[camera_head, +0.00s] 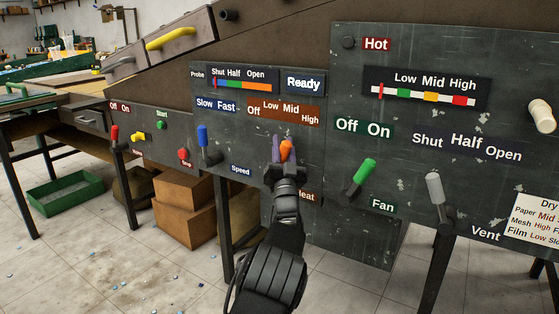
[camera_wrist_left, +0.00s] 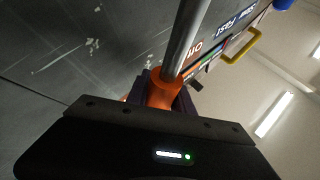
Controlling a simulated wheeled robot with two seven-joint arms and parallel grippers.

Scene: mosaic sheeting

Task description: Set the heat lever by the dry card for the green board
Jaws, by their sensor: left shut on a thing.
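The heat lever has an orange handle (camera_head: 286,150) and stands roughly upright under the Off, Low, Mid and High labels (camera_head: 283,110). Its exact setting is hard to tell because my gripper covers its base. My left gripper (camera_head: 284,153) is shut on the orange handle, with purple fingers on either side. In the left wrist view the orange handle (camera_wrist_left: 163,92) sits between the fingers. The dry card (camera_head: 537,222) is at the right edge, cut off; it reads Paper Mid, Mesh High, Film Low. I cannot pick out the green board for certain. My right gripper is not in view.
A green fan lever (camera_head: 364,172) and a white-grey vent lever (camera_head: 435,188) are to the right. A blue speed lever (camera_head: 203,138) is close on the left. A low-mid-high gauge (camera_head: 425,92) is at upper right. Cardboard boxes (camera_head: 185,200) lie below.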

